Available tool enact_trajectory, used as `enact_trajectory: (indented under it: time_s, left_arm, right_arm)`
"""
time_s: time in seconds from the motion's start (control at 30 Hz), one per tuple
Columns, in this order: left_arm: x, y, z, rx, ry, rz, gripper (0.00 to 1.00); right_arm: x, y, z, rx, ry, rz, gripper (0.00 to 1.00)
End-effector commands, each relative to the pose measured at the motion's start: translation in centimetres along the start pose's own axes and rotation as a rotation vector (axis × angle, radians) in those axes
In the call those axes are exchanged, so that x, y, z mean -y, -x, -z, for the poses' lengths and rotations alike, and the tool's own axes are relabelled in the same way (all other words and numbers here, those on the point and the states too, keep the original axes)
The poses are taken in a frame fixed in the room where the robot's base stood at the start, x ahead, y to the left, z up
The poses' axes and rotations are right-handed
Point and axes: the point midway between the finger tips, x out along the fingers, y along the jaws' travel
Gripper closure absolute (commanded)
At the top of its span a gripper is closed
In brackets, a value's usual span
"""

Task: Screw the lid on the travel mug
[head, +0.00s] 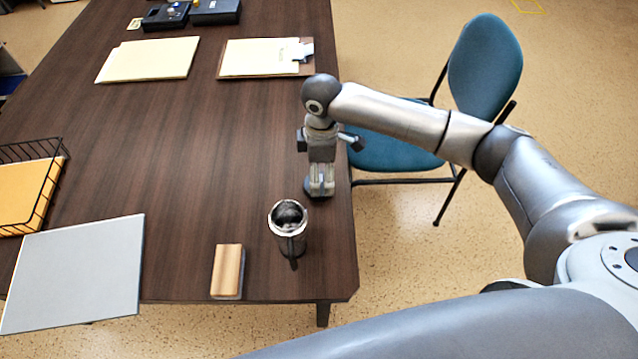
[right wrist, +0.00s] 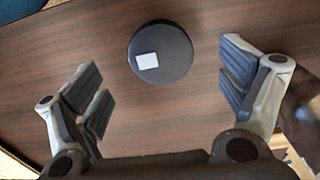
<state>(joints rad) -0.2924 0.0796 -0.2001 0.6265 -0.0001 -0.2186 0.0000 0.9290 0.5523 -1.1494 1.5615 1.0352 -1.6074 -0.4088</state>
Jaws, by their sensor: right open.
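The travel mug (head: 289,240) stands upright and open-topped near the front right corner of the table in the head view, its handle towards the front edge. The lid (right wrist: 161,53), a dark round disc with a white square on it, lies flat on the table in the right wrist view. My right gripper (head: 320,190) points down just behind the mug in the head view and largely hides the lid there. In the right wrist view its fingers (right wrist: 165,85) are wide apart, with the lid between and ahead of them, untouched. My left gripper is not in view.
A wooden block (head: 228,270) lies left of the mug. A grey board (head: 75,270) and wire tray (head: 35,185) are at the left. Folders (head: 150,60) lie further back. A blue chair (head: 485,65) stands at the right edge. The table (head: 170,150) is clear mid-left.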

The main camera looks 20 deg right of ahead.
Motion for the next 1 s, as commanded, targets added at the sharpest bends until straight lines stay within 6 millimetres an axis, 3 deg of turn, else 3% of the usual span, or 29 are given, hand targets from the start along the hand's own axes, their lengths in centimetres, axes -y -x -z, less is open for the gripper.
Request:
enact_trajectory:
  time_s: [0.17, 0.47, 0.87, 1.0]
  left_arm:
    - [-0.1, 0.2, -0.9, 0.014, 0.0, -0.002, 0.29]
    - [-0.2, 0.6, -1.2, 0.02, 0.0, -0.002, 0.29]
    - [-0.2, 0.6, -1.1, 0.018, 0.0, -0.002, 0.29]
    - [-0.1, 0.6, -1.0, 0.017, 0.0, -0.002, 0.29]
  right_arm:
    - [0.0, -0.8, 0.1, 0.0, -0.001, 0.002, 0.08]
    - [0.0, -4.8, 0.4, 0.001, -0.001, 0.001, 0.08]
    - [0.0, -5.2, 0.5, 0.0, 0.0, -0.001, 0.08]
    - [0.0, -5.2, 0.5, 0.0, 0.0, 0.0, 0.26]
